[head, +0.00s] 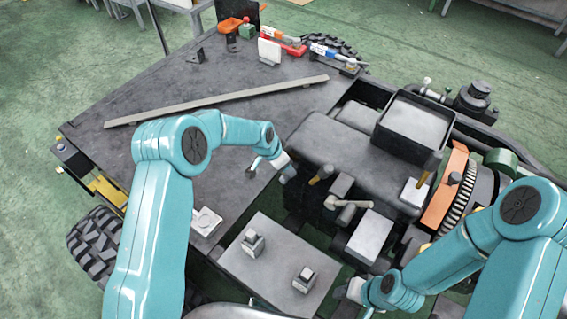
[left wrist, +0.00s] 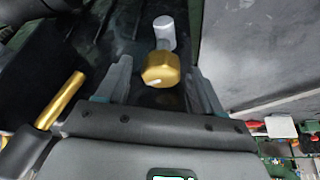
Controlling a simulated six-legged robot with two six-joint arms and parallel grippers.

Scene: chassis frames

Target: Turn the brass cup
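The brass cup (left wrist: 160,68) is a faceted, gold-coloured piece at the end of a pale grey cylinder in the left wrist view. My left gripper (left wrist: 157,76) is open, with one finger on each side of the cup and gaps visible between them. In the head view my left gripper (head: 280,168) is at the left edge of the dark engine block, and I cannot make out the cup there. My right gripper (head: 352,290) is low in the head view, right of the grey plate; its fingers are too small to read.
A brass rod (left wrist: 60,100) stands left of the gripper, close to it. The engine block (head: 345,150) lies right of my left gripper. A long bar (head: 215,101) lies on the dark deck (head: 130,110). A grey plate (head: 270,275) with two blocks is in front.

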